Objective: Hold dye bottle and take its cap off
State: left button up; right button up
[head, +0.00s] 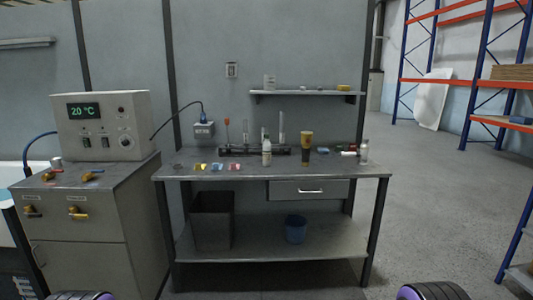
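A pale, slim bottle (267,153) stands upright near the middle of the metal workbench (345,170). To its right stands a taller brown and yellow container (306,142), also upright. A small clear or grey bottle (364,151) stands near the bench's right end. I cannot tell from here which one is the dye bottle, and their caps are too small to make out clearly. Neither of my grippers shows; only dark and purple parts of my arms show at the bottom edge. The bench is some way in front of me, and nothing touches the bottles.
Small coloured pieces (217,167) lie on the bench's left front, with a dark rack (240,151) behind. A wall shelf (305,94) hangs above. A grey cabinet (85,230) with a control box (104,127) stands left. The floor (450,200) right of the bench is clear.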

aim_at(266, 145)
jog(key=u, duration=0.25)
jog(key=i, duration=0.4)
jog(key=u, duration=0.55)
jog(key=i, duration=1.05)
jog(key=z, duration=0.4)
jog(key=i, duration=0.9)
jog(key=z, duration=0.75)
